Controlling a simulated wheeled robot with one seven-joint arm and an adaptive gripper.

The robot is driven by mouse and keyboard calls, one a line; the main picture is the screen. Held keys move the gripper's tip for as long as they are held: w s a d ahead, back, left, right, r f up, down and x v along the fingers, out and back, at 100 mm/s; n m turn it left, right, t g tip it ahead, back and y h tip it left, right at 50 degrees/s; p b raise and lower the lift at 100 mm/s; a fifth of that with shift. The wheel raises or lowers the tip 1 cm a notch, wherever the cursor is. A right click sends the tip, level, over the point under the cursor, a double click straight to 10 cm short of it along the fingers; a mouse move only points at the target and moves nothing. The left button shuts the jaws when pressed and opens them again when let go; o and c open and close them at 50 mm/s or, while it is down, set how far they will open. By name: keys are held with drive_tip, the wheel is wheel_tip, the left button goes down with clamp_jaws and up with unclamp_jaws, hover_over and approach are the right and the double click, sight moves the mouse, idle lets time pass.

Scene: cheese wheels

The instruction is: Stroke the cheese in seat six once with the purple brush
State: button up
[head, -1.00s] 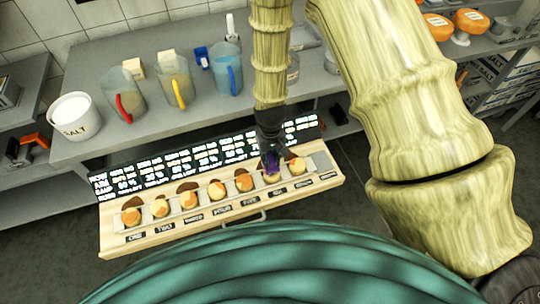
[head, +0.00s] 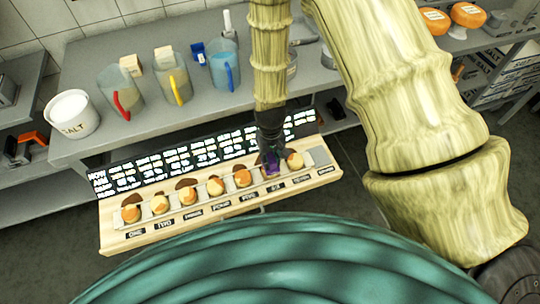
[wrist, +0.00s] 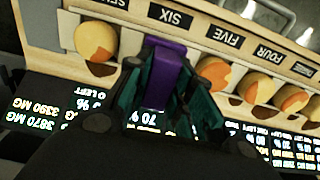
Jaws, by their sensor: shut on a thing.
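My gripper (head: 270,152) is shut on the purple brush (head: 272,165), which points down over seat six of the wooden rack (head: 112,240). In the wrist view the brush (wrist: 165,75) sits between my gripper's fingers (wrist: 160,95), just below the SIX label (wrist: 170,15). The brush and fingers hide the cheese in seat six, so I cannot tell whether the bristles touch it. The orange and yellow seat seven cheese (head: 295,160) and seat five cheese (head: 242,179) stand uncovered on either side.
More cheeses, such as the seat one cheese (head: 131,213), fill the row to the left. A lit text panel (head: 200,155) stands behind the row. The grey bench (head: 200,105) behind holds jugs and a salt tub (head: 72,115). A blank grey plate (head: 319,156) lies at the right end.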

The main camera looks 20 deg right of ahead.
drive_tip(key=shift+s, duration=0.8)
drive_tip(key=shift+r+p, duration=0.1)
drive_tip(key=shift+p, duration=0.2)
drive_tip(key=shift+r+p, duration=1.9)
drive_tip(key=shift+r, duration=0.85)
drive_tip(key=shift+w+f, duration=0.1)
drive_tip(key=shift+f, duration=0.05)
